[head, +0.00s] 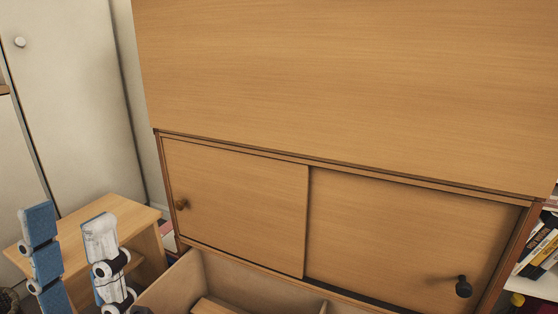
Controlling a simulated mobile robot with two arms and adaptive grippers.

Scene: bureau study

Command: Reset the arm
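My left gripper (68,222) is at the lower left, pointing up, with blue and white fingers. The fingers stand well apart with nothing seen between them, so it is open and empty. It shows in front of a small wooden table and left of the bureau (340,65). My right gripper is out of view.
The bureau has two sliding doors, the left one (240,195) with a brown knob (181,205) and the right one (400,230) with a dark knob (463,287). An open drawer (172,282) juts out below. The small table (128,208) and bookshelf books (540,250) flank it.

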